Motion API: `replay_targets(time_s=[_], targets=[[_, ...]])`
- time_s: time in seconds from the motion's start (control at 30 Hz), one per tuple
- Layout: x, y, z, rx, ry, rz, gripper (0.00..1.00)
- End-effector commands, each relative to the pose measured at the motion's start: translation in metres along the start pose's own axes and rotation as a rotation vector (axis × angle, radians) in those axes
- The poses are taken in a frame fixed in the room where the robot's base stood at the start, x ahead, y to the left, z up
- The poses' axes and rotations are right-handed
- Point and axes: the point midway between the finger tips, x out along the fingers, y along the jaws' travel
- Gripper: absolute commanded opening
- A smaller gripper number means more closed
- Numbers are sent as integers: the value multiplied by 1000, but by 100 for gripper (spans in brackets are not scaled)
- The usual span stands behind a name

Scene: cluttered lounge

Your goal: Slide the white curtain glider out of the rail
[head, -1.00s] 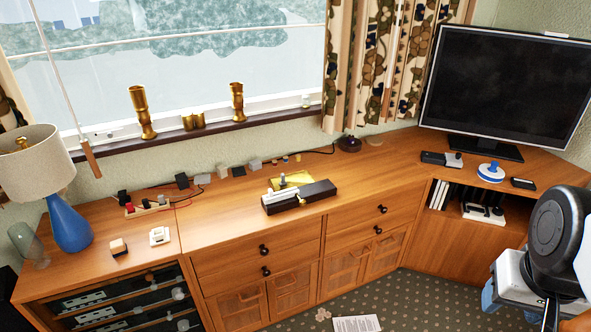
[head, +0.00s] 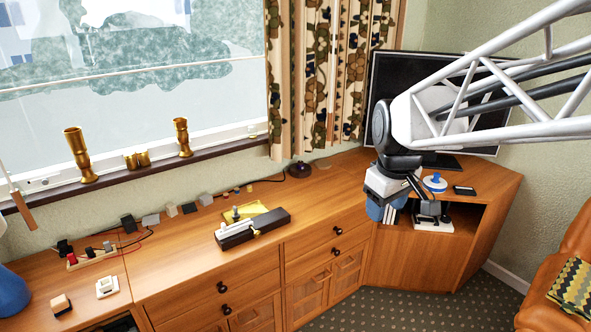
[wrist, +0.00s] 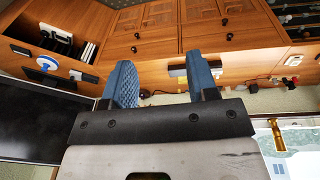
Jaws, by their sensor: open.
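A dark block with a white rail (head: 238,229) along its top lies on the wooden cabinet top. Small pale bits show at the rail, but I cannot clearly make out which one is the white glider. In the wrist view, the block (wrist: 178,72) seems to show partly behind the right finger. My gripper (head: 388,208) is to the right of the block, apart from it, in front of the corner cabinet. Its blue fingers (wrist: 160,78) are spread, with nothing between them.
A yellow tray (head: 262,207) lies behind the block. Several small blocks and cables line the wall. Brass vases (head: 80,155) stand on the sill. A dark round object (head: 299,169) sits near the curtain (head: 318,90). The television (head: 385,80) is behind my arm. The cabinet top right of the block is clear.

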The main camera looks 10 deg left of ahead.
Motion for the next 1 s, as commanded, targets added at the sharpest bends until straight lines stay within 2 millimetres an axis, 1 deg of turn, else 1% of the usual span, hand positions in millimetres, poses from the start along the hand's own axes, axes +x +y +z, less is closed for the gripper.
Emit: replay_targets(time_s=[0.03,0.1,0.27,0.4,0.47,0.5,0.77,1.0], targets=[[4,1,-15,-38,-4,-5,53],[8,1,-34,-95,-7,-10,53],[20,0,-79,-225,-13,-22,53],[34,-3,-117,-339,-19,-33,53],[40,-5,-134,-387,-21,-38,53],[44,-7,-145,-419,-22,-41,53],[76,-24,-215,-630,-29,-62,53],[112,-47,-278,-826,-33,-82,53]])
